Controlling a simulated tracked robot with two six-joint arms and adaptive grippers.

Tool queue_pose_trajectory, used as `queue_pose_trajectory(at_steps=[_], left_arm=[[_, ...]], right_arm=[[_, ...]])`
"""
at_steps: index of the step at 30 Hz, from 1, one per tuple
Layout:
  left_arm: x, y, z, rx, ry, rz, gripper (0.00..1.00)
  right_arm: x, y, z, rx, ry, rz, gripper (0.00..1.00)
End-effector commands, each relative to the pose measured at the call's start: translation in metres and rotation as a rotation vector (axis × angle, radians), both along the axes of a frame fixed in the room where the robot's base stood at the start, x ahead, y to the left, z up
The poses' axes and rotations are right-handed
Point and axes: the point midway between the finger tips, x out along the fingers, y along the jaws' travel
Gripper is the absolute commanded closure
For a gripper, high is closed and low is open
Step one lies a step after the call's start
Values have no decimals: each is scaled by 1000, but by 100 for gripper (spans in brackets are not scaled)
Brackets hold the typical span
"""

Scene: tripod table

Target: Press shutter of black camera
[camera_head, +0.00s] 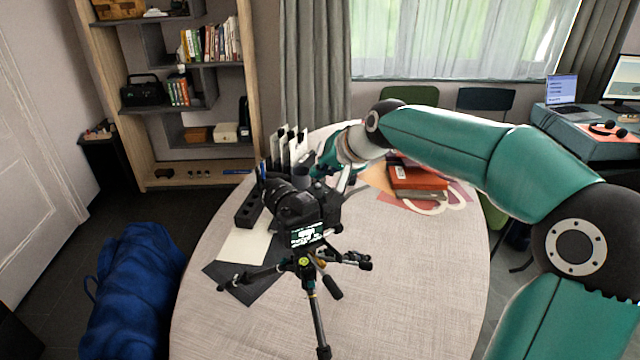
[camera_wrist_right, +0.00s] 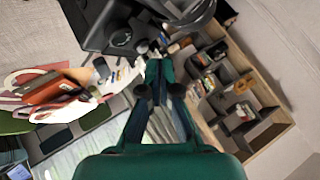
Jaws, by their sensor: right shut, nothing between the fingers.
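The black camera (camera_head: 301,210) stands on a small black tripod (camera_head: 307,266) on the round table, its lit screen facing me. In the wrist view the black camera (camera_wrist_right: 122,34) fills the top, with a round dial showing. My right gripper (camera_head: 322,168) is just behind and above the camera's right side in the head view, partly hidden by it. In the wrist view my right gripper (camera_wrist_right: 158,68) is shut and empty, its tips close to the camera's dial. I cannot tell whether they touch it. The shutter button is too small to make out. My left gripper is out of view.
A red-orange book stack (camera_head: 417,180) lies right of the gripper. A file holder (camera_head: 287,148) and a dark organizer box (camera_head: 248,208) stand behind and left of the camera. The table's (camera_head: 420,290) front right is clear. A blue bag (camera_head: 135,290) is on the floor left.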

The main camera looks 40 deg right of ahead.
Motion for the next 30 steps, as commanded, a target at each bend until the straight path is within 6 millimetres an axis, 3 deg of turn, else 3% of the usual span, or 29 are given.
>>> queue_pose_trajectory(at_steps=[30], left_arm=[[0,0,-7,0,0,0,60]], right_arm=[[0,0,-8,0,0,0,100]])
